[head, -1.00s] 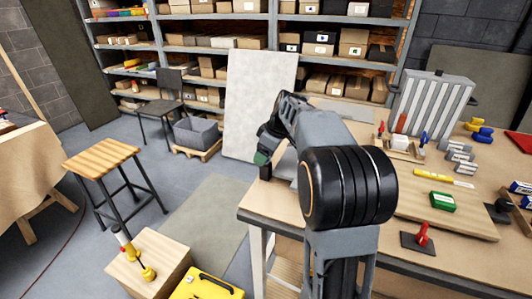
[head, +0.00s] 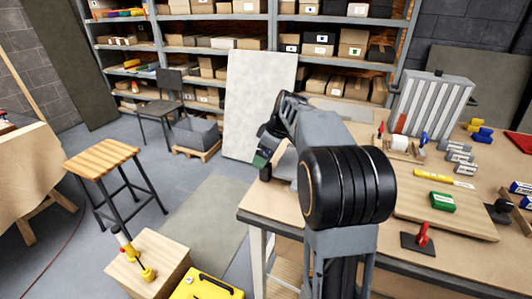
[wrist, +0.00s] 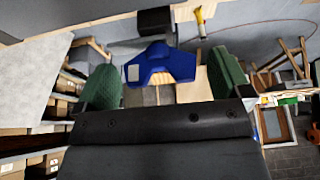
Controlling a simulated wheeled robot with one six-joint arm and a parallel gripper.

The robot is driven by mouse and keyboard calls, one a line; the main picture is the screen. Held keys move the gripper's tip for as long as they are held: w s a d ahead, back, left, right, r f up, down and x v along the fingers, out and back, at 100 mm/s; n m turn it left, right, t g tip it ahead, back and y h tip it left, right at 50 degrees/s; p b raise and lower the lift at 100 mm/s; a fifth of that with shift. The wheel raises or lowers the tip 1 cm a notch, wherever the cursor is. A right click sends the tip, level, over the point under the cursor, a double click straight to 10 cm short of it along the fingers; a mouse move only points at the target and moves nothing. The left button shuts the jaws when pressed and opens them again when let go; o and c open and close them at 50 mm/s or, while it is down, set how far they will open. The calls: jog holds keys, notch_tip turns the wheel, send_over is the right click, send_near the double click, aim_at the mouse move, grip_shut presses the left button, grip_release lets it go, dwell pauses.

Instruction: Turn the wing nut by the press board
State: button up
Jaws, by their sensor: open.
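A blue wing nut (wrist: 160,66) with two broad wings shows in the wrist view, with a pale patch on its left wing. It lies between the two green-padded fingers of my gripper (wrist: 166,80), with a gap visible on both sides. The fingers are apart. In the head view my gripper (head: 262,162) is at the left end of the workbench (head: 275,205), and my arm hides much of that area. The wing nut is not visible there. I cannot tell which surface is the press board.
A dark block (wrist: 156,20) is just beyond the wing nut in the wrist view. A stool (head: 102,158) and a yellow case (head: 207,287) are on the left.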

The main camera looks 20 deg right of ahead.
jog(key=p+v, duration=0.1)
jog(key=v, duration=1.2)
jog(key=shift+r, duration=0.45)
